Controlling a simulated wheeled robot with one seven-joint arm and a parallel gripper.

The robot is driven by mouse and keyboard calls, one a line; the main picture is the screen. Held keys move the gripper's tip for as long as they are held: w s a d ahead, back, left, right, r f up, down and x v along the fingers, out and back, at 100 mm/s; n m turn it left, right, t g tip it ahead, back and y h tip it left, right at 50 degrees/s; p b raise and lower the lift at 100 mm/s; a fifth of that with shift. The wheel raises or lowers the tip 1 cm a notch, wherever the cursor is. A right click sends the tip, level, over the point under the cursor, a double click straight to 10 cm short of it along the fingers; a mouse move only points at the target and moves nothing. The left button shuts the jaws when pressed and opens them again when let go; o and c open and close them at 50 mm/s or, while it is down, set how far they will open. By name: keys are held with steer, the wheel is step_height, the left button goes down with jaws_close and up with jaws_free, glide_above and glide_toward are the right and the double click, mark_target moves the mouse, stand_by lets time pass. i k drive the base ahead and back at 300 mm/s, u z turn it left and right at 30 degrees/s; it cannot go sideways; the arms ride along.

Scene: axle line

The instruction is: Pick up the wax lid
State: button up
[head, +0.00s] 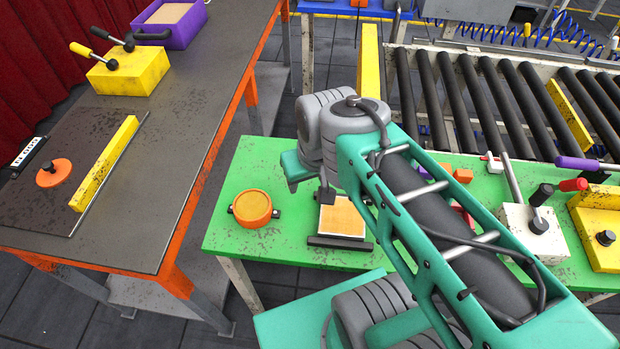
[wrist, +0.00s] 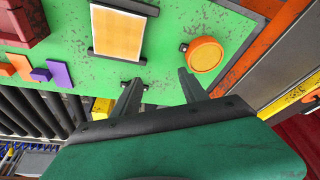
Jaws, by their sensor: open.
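An orange round lid with a black knob (head: 53,172), which looks like the wax lid, lies on a dark plate (head: 95,190) on the left grey-topped table. My gripper (wrist: 160,88) is open and empty above the green table, near the pot, well to the right of the lid. In the head view my arm hides most of my gripper.
A yellow bar (head: 105,162) stands on the plate right of the lid. A yellow lever box (head: 128,70) and purple bin (head: 170,22) are behind. On the green table (head: 285,165) are a framed orange panel (head: 342,217) and lever blocks. A roller conveyor (head: 480,100) lies beyond.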

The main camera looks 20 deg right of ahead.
mark_target(53, 173)
steer(key=u, duration=1.35)
steer(key=k, duration=0.55)
steer(key=u, duration=0.75)
steer(key=i, duration=0.6)
steer(key=u, duration=0.75)
steer(key=i, duration=1.9)
steer(key=z, duration=1.3)
steer(key=i, duration=0.6)
steer(key=z, duration=0.75)
